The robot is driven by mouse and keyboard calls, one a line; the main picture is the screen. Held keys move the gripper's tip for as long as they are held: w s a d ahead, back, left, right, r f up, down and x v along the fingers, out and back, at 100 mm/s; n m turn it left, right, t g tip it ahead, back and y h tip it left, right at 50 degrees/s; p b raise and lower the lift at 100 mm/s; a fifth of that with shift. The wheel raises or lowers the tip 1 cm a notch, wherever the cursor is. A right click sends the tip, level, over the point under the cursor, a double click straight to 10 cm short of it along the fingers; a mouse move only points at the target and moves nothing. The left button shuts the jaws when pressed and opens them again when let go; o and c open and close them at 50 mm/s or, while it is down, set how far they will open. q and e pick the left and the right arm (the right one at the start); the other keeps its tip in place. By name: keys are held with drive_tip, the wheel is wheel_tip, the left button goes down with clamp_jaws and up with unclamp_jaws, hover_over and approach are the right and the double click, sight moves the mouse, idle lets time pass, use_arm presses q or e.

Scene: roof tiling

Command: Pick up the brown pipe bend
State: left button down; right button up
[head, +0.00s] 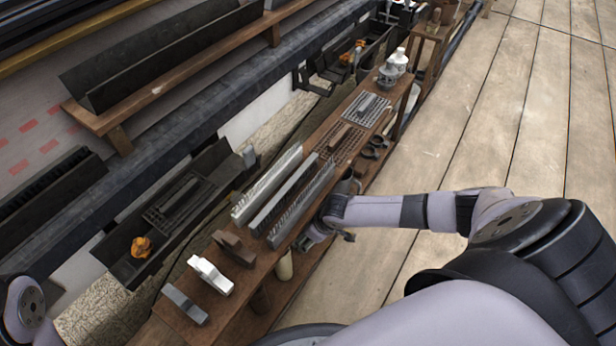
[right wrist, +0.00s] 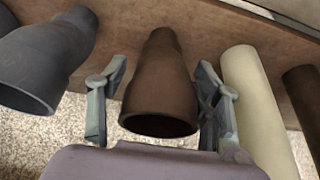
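The brown pipe bend (right wrist: 157,82) shows in the right wrist view with its wide open end towards the camera. Its narrower part runs back to a wooden surface. My right gripper (right wrist: 160,98) is open, with one finger on each side of it. Gaps show between the fingers and the pipe, so nothing is gripped. In the head view my right gripper (head: 316,237) is at the near long side of the wooden bench, by the ridged strips, and I cannot make out the pipe bend there. Of my left arm only a joint shows; its gripper is out of view.
A grey pipe piece (right wrist: 45,62) is left of the right gripper. A cream pipe (right wrist: 258,105) stands close beyond its right finger, with another brown pipe (right wrist: 305,95) further right. The wooden bench (head: 240,283) carries several blocks and strips. Open plank floor (head: 480,120) lies to the right.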

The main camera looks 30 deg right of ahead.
drive_tip(key=c, duration=1)
drive_tip(key=shift+o, duration=0.2)
